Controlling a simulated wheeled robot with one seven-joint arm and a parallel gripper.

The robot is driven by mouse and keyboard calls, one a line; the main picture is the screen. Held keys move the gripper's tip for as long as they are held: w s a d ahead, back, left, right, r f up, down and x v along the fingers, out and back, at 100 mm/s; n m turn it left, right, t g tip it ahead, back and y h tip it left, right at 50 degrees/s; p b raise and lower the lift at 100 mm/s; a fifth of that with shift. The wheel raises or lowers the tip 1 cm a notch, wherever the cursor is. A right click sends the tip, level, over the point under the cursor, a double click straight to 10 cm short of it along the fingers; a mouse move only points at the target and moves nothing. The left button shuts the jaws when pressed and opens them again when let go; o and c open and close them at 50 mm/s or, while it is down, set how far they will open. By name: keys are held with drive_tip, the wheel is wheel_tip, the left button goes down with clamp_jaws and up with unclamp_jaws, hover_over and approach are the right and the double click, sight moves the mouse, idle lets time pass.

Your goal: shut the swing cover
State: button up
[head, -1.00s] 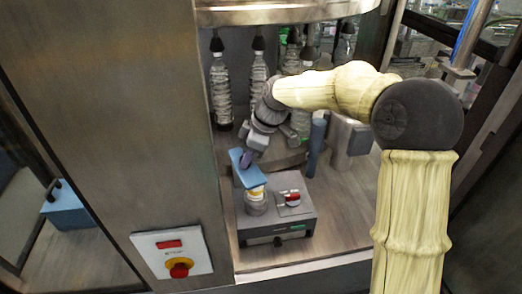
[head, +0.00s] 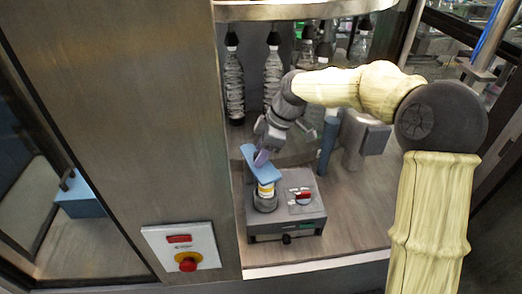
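The swing cover (head: 268,172) looks like a flat blue plate. It sits tilted above the grey machine box (head: 285,230), over a small round part with a yellow and white band (head: 266,189). My gripper (head: 262,157) reaches down from behind to the cover's upper left part. Its purple fingertips overlap the cover in the head view and look to be at or touching it. Whether the fingers are open or shut is too small to tell. The cover's hinge is not clearly visible.
A red switch (head: 302,196) is on top of the box. Clear bottles (head: 234,85) hang behind. A blue post (head: 328,140) stands right of my gripper. A metal panel with a red and yellow stop button (head: 187,262) is at left. Bare bench lies right of the box.

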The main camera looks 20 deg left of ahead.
drive_tip(key=s+b+v, duration=0.1)
drive_tip(key=b+v, duration=0.1)
drive_tip(key=v, duration=1.5)
drive_tip(key=shift+w+r+b, duration=0.2)
drive_tip(key=shift+w+b, duration=0.15)
drive_tip(key=shift+w, duration=0.1)
